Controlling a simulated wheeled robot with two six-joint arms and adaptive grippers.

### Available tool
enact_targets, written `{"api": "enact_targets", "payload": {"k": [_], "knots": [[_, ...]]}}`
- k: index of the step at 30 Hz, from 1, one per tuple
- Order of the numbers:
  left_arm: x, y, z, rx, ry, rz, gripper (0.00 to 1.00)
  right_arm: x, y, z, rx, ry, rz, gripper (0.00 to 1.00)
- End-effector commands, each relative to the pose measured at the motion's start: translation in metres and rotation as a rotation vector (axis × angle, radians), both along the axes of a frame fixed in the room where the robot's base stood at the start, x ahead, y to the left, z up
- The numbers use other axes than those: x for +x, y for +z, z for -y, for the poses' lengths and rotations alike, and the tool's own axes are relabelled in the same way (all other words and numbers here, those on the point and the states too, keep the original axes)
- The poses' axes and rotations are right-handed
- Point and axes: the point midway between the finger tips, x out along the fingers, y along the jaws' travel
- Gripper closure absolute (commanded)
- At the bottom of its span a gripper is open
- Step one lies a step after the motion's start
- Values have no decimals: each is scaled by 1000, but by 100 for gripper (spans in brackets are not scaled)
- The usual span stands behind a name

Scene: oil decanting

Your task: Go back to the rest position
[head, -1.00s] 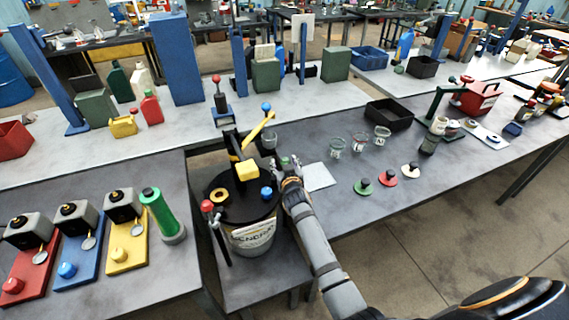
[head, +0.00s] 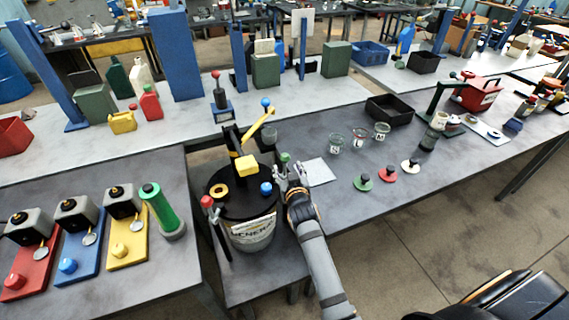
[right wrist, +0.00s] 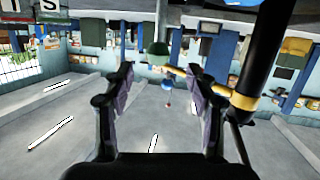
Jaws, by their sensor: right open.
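My right gripper (head: 290,180) is in the head view, just right of the black-lidded drum (head: 245,205), with its arm coming up from the bottom. It is open, with two separated fingers and nothing between them in the right wrist view (right wrist: 165,95). A small green-topped thing (head: 285,157) shows just beyond its fingertips in the head view. A yellow pump handle (head: 262,122) with a blue knob rises from the drum. My left gripper is not in view.
A white sheet (head: 318,172) lies right of my gripper. Glass beakers (head: 335,142) and coloured discs (head: 387,173) stand on the right table. A black tray (head: 389,110) is behind them. Red, blue and yellow stations (head: 127,235) fill the left table.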

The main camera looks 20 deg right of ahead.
Motion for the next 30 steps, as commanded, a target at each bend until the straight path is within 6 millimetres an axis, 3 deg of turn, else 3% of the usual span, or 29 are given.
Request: {"api": "enact_targets", "payload": {"k": [5, 8, 12, 17, 24, 30], "knots": [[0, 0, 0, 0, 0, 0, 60, -1, -1, 1, -1, -1, -3, 43], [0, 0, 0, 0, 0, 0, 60, -16, -13, 11, 1, -14, -66, 43], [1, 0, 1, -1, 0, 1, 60, -77, -47, 35, 14, -37, -298, 43], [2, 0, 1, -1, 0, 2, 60, -149, -71, 42, 28, -13, -549, 43], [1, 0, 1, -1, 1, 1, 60, -233, -80, 37, 29, 58, -819, 43], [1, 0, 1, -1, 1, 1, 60, -290, -82, 30, 19, 126, -1000, 43]]}}
